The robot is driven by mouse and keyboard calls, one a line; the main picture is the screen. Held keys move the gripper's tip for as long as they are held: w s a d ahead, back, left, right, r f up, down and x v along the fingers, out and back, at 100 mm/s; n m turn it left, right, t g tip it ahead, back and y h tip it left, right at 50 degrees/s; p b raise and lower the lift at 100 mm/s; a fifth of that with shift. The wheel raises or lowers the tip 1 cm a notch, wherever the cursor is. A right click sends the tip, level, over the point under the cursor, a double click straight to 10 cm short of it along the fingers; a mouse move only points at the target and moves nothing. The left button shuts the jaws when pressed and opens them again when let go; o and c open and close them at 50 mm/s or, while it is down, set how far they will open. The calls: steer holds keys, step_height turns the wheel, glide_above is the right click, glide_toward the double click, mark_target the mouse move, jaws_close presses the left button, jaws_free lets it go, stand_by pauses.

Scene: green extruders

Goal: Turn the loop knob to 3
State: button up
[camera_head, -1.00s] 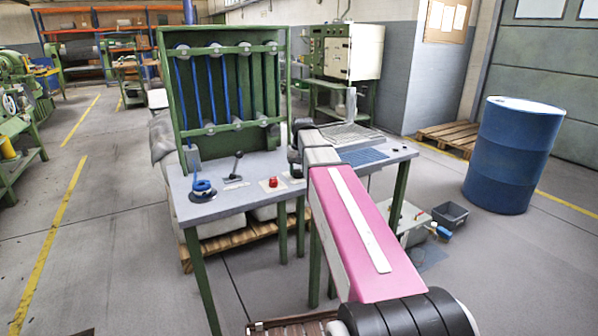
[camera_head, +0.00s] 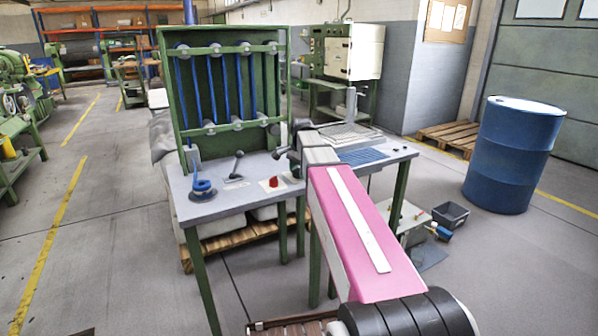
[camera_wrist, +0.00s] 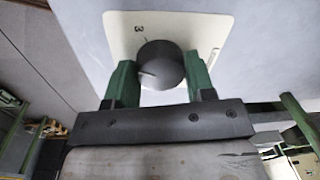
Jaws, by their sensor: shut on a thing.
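The loop knob (camera_wrist: 161,66) is a round dark knob on a cream plate (camera_wrist: 205,30) in the wrist view. A pale pointer line on it points left in the picture. A sideways figure 3 is printed on the plate above and left of the knob. My gripper (camera_wrist: 160,80) has its green fingers on both sides of the knob, shut on it. In the head view my pink arm reaches over the right part of the grey bench (camera_head: 215,207); the fingers and knob are hard to make out there.
A green rack (camera_head: 281,85) with blue lines stands behind. A blue drum (camera_head: 515,155) stands on the floor at right.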

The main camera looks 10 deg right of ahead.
steer(key=m, duration=0.4)
steer(key=shift+m, duration=1.9)
steer(key=shift+h, duration=0.3)
steer(key=o, duration=0.9)
steer(key=r, duration=1)
steer(key=shift+s+a+r, duration=0.1)
steer(key=shift+s+r, duration=0.25)
steer(key=shift+r, duration=0.05)
